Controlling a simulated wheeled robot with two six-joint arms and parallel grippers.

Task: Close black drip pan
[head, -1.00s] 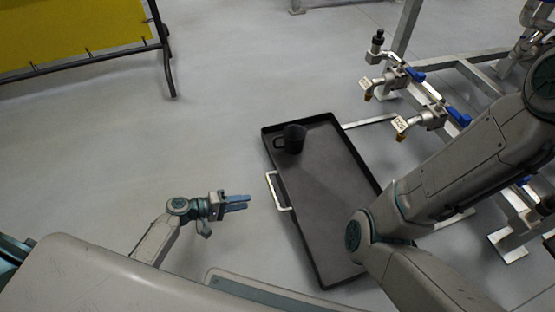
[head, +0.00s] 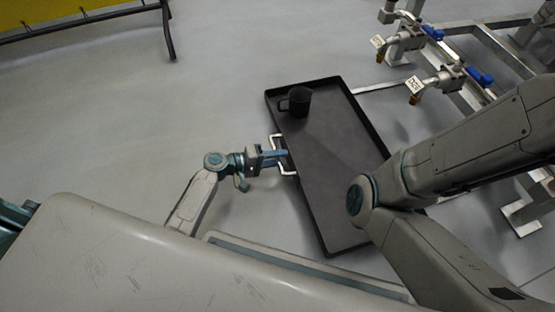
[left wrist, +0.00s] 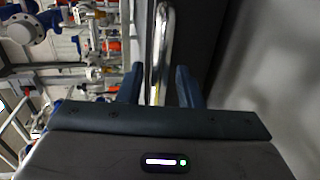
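The black drip pan (head: 325,165) is pulled out from the metal skid frame, with a black mug (head: 298,102) standing in its far left corner. A metal bar handle (head: 283,170) is on the pan's left side. My left gripper (head: 284,157) is at this handle. In the left wrist view the handle (left wrist: 162,45) runs between the open fingers (left wrist: 160,85), which look apart from it. The pan's dark side (left wrist: 195,35) lies just beyond. My right arm reaches across the pan's near right side; its gripper is out of the picture.
The skid frame (head: 490,45) with blue-handled valves (head: 480,77) and tags stands to the right of the pan. A yellow panel (head: 60,14) on a dark stand is at the far left. The floor left of the pan is clear.

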